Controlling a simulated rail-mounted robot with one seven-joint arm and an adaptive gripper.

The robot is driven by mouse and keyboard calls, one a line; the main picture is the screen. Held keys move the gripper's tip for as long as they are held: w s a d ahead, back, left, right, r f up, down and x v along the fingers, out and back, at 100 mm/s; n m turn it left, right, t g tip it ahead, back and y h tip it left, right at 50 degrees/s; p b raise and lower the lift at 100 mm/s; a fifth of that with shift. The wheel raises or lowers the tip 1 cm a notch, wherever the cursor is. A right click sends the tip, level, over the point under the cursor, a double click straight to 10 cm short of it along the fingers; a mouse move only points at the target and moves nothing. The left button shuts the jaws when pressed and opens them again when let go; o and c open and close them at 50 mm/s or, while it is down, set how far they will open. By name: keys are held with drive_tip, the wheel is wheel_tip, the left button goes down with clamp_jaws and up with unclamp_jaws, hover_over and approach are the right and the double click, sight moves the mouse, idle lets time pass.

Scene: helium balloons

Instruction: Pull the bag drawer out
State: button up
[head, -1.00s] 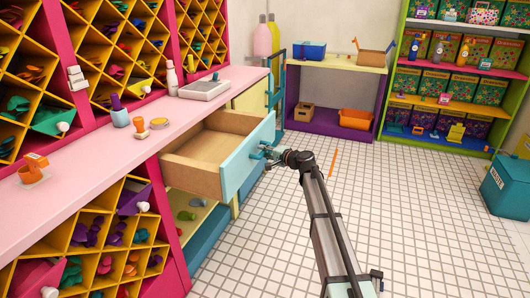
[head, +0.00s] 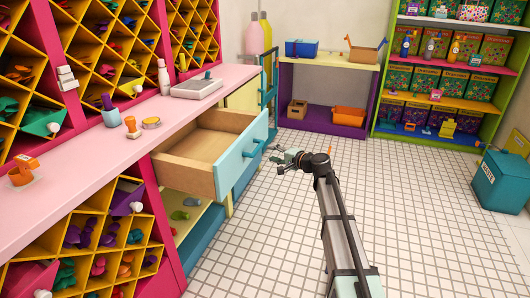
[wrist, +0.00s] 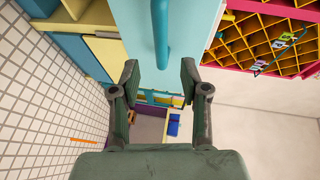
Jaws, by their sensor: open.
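The wooden drawer (head: 200,146) under the pink counter stands well out from the cabinet and looks empty. Its pale teal front (head: 236,165) carries a darker teal bar handle (head: 253,149). In the wrist view the handle (wrist: 161,35) runs along the drawer front (wrist: 136,22), beyond the fingertips. My gripper (head: 280,158) is to the right of the handle, apart from it. In the wrist view my gripper (wrist: 160,80) has its two fingers spread with nothing between them. No bag shows inside the drawer.
The pink counter (head: 85,148) holds stamps, bottles and a grey scale (head: 197,89). Pink shelving with yellow diamond cubbies stands at left. A yellow-and-purple table (head: 330,63) and green shelves (head: 378,115) stand behind, a teal bin (head: 497,183) at right. The tiled floor (head: 410,210) is mostly clear.

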drive_tip(key=shift+v, duration=1.4)
drive_tip(key=s+d+f+n+g+h, duration=0.2)
drive_tip(key=s+d+f+g+h, duration=0.1)
drive_tip(key=s+f, duration=0.75)
drive_tip(key=s+d+f+n+g+h, duration=0.1)
drive_tip(key=s+d+f+g+h, duration=0.15)
drive_tip(key=s+f, duration=0.85)
drive_tip(key=s+d+f+n+g+h, duration=0.25)
drive_tip(key=s+f, duration=0.45)
drive_tip(key=f, duration=0.8)
drive_tip(key=s+d+f+g+h, duration=0.25)
drive_tip(key=s+f, duration=0.25)
drive_tip(key=s, duration=0.9)
drive_tip(key=s+d+f+n+g+h, duration=0.1)
drive_tip(key=s+d+f+g, duration=0.4)
drive_tip(key=s, duration=0.8)
drive_tip(key=s+d+f+g+h, duration=0.1)
drive_tip(key=s+d+f, duration=0.35)
drive_tip(key=s, duration=0.95)
wheel_tip(320, 180, up, 12)
drive_tip(key=a+p, duration=0.1)
drive_tip(key=p, duration=1.2)
drive_tip(key=shift+a+p, duration=0.4)
